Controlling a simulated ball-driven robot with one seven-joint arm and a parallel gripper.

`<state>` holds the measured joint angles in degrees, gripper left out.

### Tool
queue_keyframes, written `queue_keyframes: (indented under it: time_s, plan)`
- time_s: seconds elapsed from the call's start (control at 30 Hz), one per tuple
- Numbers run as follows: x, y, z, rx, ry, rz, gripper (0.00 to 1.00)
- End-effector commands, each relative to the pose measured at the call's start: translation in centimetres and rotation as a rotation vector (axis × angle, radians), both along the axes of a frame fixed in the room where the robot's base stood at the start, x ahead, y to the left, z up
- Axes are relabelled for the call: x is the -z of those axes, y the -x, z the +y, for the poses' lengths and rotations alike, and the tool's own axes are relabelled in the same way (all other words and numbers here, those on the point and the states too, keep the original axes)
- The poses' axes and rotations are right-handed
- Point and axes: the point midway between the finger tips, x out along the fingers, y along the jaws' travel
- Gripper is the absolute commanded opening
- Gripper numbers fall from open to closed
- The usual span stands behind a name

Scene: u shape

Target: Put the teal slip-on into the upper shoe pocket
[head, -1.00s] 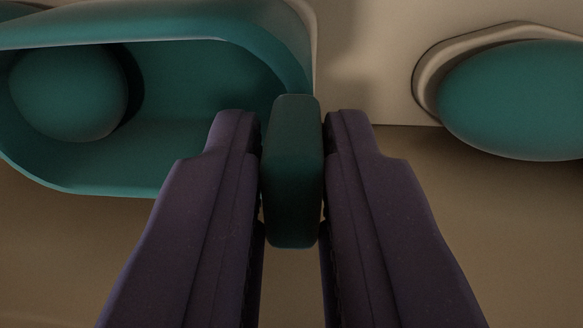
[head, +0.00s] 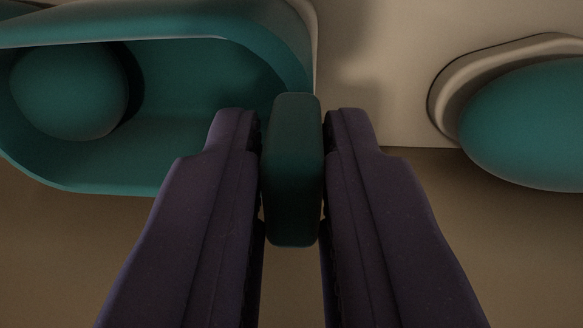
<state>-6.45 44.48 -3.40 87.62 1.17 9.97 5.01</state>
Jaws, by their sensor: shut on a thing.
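My gripper (head: 291,165) is shut on a dark teal tab (head: 291,205) at the frame's middle, one finger on each side. The tab meets the right end of the teal slip-on (head: 190,150), which fills the upper left. I look into its open top; a rounded teal form (head: 68,92) shows inside at the left. Its far left end is cut off by the frame edge. I cannot make out the upper shoe pocket.
Another teal rounded thing with a pale rim (head: 530,125), like a second shoe, lies at the right, partly out of frame. A pale flat surface (head: 375,75) lies behind. A plain brown surface (head: 520,260) is below.

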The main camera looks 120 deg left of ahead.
Motion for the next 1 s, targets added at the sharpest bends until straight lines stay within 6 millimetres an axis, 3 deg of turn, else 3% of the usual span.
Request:
queue_keyframes:
  time_s: [0.2, 0.23, 0.33, 1.0]
  plan:
    - [0.9, -0.72, -0.02, 0.001, -0.001, -0.002, 0.0]
    - [0.78, -0.68, -0.02, 0.001, -0.001, -0.002, 0.26]
    - [0.74, -0.66, -0.02, 0.001, -0.001, -0.001, 0.49]
    - [0.8, -0.61, -0.03, 0.0, 0.0, 0.0, 0.49]
